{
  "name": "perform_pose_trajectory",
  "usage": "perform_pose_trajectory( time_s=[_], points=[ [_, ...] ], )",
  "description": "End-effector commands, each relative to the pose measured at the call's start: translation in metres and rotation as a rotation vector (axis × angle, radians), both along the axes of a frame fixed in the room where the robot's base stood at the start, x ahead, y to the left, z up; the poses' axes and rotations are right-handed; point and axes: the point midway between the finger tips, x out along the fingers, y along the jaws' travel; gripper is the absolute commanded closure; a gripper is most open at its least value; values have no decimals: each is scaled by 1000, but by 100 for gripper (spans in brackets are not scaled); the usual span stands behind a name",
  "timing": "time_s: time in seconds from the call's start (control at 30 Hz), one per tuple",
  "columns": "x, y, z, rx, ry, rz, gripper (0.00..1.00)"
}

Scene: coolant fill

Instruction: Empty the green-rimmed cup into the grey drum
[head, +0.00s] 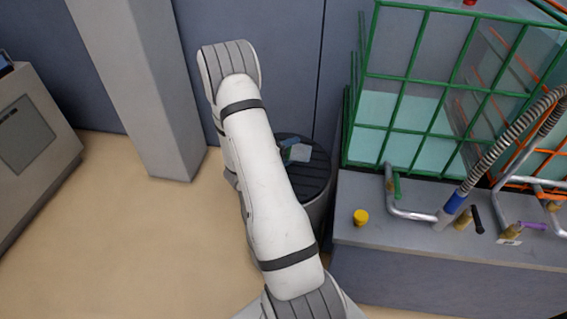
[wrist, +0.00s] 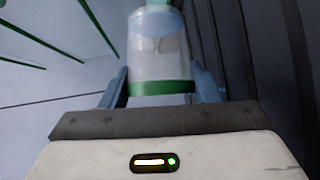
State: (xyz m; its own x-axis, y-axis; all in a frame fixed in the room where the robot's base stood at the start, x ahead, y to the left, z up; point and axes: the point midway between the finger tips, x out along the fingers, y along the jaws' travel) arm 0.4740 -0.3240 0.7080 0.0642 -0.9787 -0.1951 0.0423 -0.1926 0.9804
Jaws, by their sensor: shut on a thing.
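The green-rimmed cup (wrist: 160,58) is clear, with green bands at both visible ends. My gripper (wrist: 160,82) is shut on it, with one blue finger on each side. A pale blue patch shows inside the cup at the end far from my wrist; I cannot tell how much liquid it holds. The grey drum (head: 318,198) stands behind my arm in the head view, partly hidden by it. Its top is dark and ribbed. A small part of my gripper (head: 290,143) and a pale piece, likely the cup (head: 299,153), show over the drum top.
A green-framed tank (head: 430,110) stands right of the drum on a grey bench (head: 440,265). The bench holds a yellow cap (head: 360,217), bent pipes and a ribbed hose (head: 510,135). A grey pillar (head: 145,90) and a console (head: 35,150) are left. The floor left of my arm is clear.

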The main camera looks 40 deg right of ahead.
Motion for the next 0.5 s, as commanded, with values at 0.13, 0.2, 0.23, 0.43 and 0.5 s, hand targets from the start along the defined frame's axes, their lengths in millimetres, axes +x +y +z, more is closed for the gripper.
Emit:
perform_pose_trajectory(
  time_s=[0.13, 0.2, 0.23, 0.43, 0.5],
  points=[
    [1, 0, 1, -11, 12, 1, 70],
    [1, 1, 1, -15, 17, 0, 70],
    [1, 0, 1, -18, 19, 0, 70],
    [2, 1, 1, -33, 37, 0, 70],
    [2, 1, 1, -37, 43, 1, 70]
  ],
)
